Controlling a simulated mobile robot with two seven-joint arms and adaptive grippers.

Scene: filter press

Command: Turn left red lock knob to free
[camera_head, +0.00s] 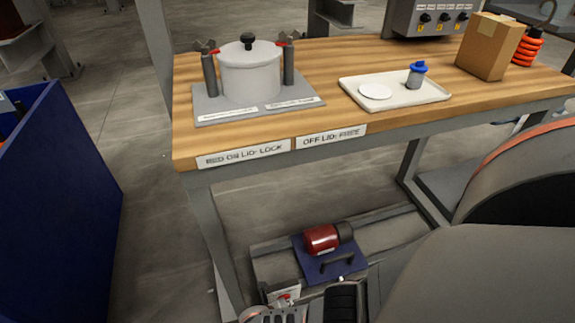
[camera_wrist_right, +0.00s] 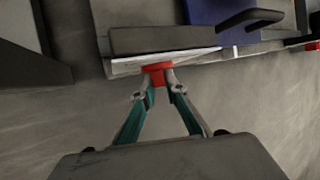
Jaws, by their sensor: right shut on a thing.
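A white lidded pot (camera_head: 249,70) with a black top knob stands on a grey plate (camera_head: 210,108) on the bench. A left post (camera_head: 209,75) and a right post (camera_head: 289,66) flank it. A red piece (camera_head: 213,51) tops the left post and another (camera_head: 284,44) the right; both point towards the lid. My right gripper (camera_wrist_right: 158,80) is shut on a small red part (camera_wrist_right: 157,68) at a white edge, low by the under-bench unit. A red part on a white plate (camera_head: 286,297) shows there in the head view. My left gripper is out of view.
Bench labels read "RED ON LID: LOCK" (camera_head: 243,154) and "OFF LID: FREE" (camera_head: 331,138). A tray (camera_head: 435,94), a box (camera_head: 490,47) and an orange coil (camera_head: 527,48) are to the right. A blue plate (camera_head: 309,265) with red motor (camera_head: 321,239) lies below. A blue bin (camera_head: 60,200) stands left.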

